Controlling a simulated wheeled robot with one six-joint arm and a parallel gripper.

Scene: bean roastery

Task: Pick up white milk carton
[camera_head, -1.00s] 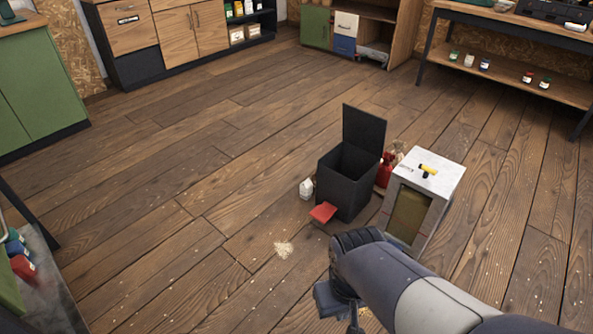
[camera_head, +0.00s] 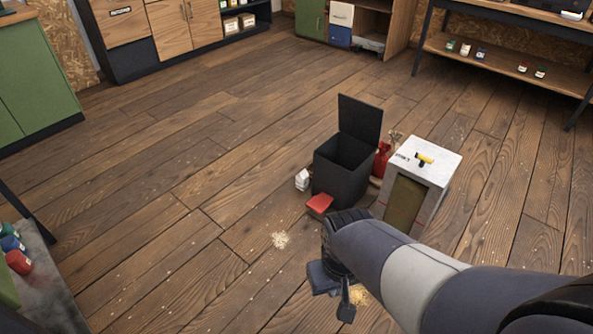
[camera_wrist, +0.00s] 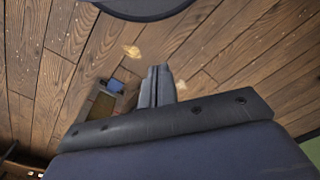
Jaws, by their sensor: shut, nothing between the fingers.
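The white milk carton (camera_head: 302,179) stands small on the wooden floor, at the left side of the black open-lidded bin (camera_head: 343,172), in the head view. I cannot make it out in the wrist view. My gripper (camera_head: 345,308) hangs in front of the bin, nearer to me and well apart from the carton. In the wrist view its fingers (camera_wrist: 161,85) are shut together with nothing between them.
A red pedal (camera_head: 319,204) sticks out at the bin's front. A grey-white box (camera_head: 427,165) with a yellow-handled tool on top stands right of the bin, with a red container (camera_head: 381,160) between.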

